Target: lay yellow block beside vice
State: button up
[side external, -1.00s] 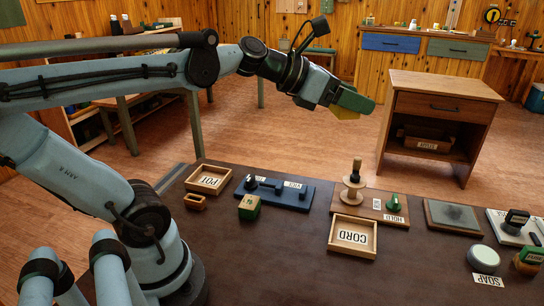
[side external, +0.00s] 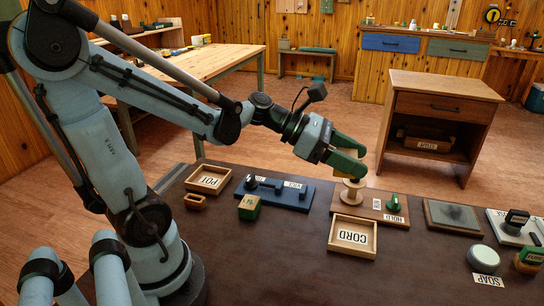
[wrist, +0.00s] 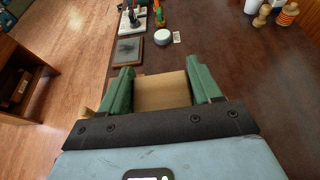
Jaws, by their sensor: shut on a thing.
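My gripper (side external: 348,154) has green fingers and is shut on the yellow block (wrist: 162,92), which looks tan between the fingers in the wrist view. In the side view the fingers mostly hide the block. My gripper is above the bench, over the spool stand on the HOLD board. The vice (side external: 278,191) is a dark blue fixture on a blue base with a label, left of my gripper on the bench.
The CORD tray (side external: 374,247), spool stand (side external: 350,194) and green knob (side external: 394,204) are near my gripper. The bench front (side external: 270,270) is clear.

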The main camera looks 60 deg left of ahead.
jog(key=s+d+f+m+g+h, duration=0.3)
jog(key=s+f+m+g, duration=0.2)
jog(key=s+f, duration=0.2)
jog(key=w+a+f, duration=0.1)
jog(key=a+f, duration=0.1)
jog(key=a, duration=0.1)
jog(key=w+a+f, duration=0.2)
jog(key=a, duration=0.1)
jog(key=w+a+f, duration=0.1)
jog(key=a+f, duration=0.1)
jog(key=a, duration=0.2)
jog(key=shift+w+a+f, duration=0.1)
jog(key=shift+w+f, duration=0.15)
jog(key=shift+w, duration=0.15)
jog(key=shift+a+f, duration=0.1)
jog(key=shift+f, duration=1.9)
jog(key=o, duration=1.1)
jog(key=shift+c, duration=0.2)
